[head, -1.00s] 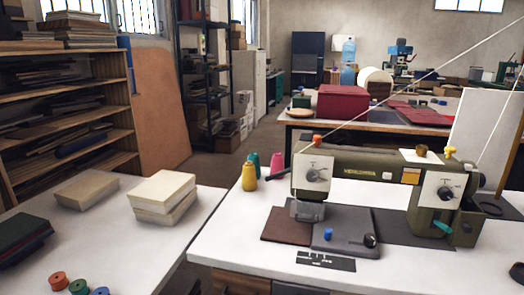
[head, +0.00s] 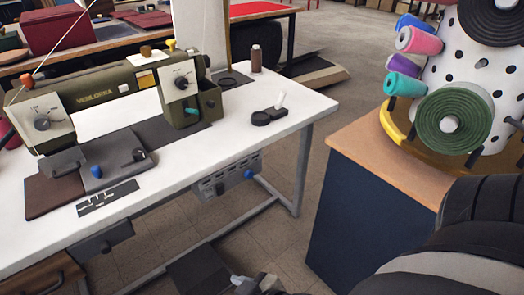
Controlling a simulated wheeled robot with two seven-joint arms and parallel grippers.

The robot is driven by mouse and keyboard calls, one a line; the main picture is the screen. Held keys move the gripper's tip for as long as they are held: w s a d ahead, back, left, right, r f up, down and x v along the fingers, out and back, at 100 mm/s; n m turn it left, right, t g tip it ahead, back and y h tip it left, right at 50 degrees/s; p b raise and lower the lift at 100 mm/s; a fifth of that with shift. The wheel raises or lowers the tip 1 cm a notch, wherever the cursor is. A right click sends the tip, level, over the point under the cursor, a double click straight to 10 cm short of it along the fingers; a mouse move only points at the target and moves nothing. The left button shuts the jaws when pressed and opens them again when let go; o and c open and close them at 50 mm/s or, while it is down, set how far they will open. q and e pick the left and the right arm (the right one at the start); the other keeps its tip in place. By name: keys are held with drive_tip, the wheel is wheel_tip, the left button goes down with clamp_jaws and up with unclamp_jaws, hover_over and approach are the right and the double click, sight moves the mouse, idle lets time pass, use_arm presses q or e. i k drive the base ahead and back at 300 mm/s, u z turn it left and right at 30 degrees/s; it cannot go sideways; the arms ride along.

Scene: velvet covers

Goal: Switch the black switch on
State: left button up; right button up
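An olive sewing machine (head: 105,85) stands on the white table at the left of the head view. A grey control box (head: 225,182) hangs under the table's front edge, with a dark knob or switch and a blue knob (head: 248,174) on it. I cannot tell which part is the black switch or what position it is in. A dark part at the bottom edge with a pale tip (head: 241,284) may be my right gripper; it is cut off, so its opening is unclear, and it is apart from the control box. My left gripper is out of view.
A dark cabinet with a wooden top (head: 365,150) stands at the right, carrying a rack of coloured rolls (head: 455,120). Open floor (head: 300,205) lies between it and the white table (head: 285,105). A dark plate (head: 203,270) is low under the table.

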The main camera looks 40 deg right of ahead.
sight(221, 188)
drive_tip(key=z, duration=0.5)
drive_tip(key=k, duration=0.75)
drive_tip(key=z, duration=0.7)
drive_tip(key=i, duration=1)
